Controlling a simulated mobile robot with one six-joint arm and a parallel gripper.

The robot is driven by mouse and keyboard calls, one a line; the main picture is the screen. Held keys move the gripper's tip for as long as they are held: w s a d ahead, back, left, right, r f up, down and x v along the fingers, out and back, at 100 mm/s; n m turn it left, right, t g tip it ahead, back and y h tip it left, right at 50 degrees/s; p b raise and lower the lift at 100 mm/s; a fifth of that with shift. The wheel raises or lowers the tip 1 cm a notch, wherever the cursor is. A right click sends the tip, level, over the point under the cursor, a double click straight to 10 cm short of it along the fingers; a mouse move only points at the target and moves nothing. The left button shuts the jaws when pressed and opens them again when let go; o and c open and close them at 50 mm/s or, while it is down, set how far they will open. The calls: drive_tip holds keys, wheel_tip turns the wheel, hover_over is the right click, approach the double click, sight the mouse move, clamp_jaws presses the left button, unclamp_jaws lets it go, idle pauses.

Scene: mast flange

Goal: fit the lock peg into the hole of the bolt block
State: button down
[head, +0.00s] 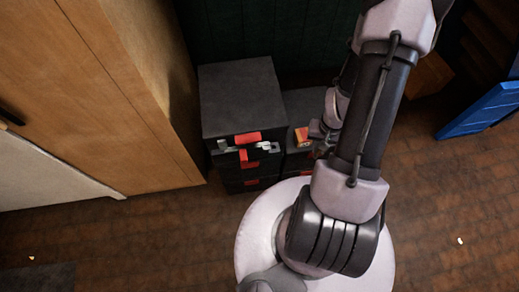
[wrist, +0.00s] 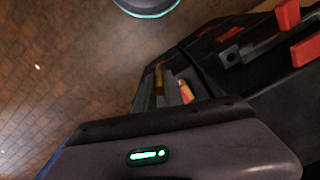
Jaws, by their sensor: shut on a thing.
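My gripper (wrist: 168,88) shows in the wrist view as dark grey fingers beyond the wrist housing. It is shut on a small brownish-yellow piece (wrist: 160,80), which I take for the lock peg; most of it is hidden. In the head view my gripper (head: 316,135) is small and partly behind my arm, right of the black stacked boxes. Grey metal fittings (head: 264,147) sit on the front of the stack. In the wrist view a dark block with a small round hole (wrist: 232,57) lies right of the fingers, apart from them; it may be the bolt block.
A tall black box stack (head: 242,98) with red latches (head: 248,137) stands by the wooden cabinet (head: 100,80). A lower black box is beside it, with a small orange item (head: 302,137) near my gripper. A blue panel (head: 482,112) is at right. Open brown floor (head: 440,215) lies at front right.

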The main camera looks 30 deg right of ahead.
drive_tip(key=w+a+b, duration=0.1)
drive_tip(key=w+a, duration=0.2)
drive_tip(key=w+a+f+b, duration=0.1)
drive_tip(key=w+a, duration=0.3)
drive_tip(key=w+a+b, duration=0.1)
drive_tip(key=w+a, duration=0.2)
drive_tip(key=w, duration=0.1)
drive_tip(key=shift+w+a+f+b, duration=0.1)
drive_tip(key=shift+a+f+b, duration=0.2)
drive_tip(key=shift+a+f, duration=0.1)
wheel_tip(320, 180, down, 4)
drive_tip(key=shift+r+b, duration=0.2)
drive_tip(key=shift+b, duration=0.8)
drive_tip(key=shift+r, duration=0.2)
drive_tip(key=shift+f, duration=0.15)
drive_tip(key=c, duration=1.8)
unclamp_jaws()
drive_tip(key=shift+o, duration=0.4)
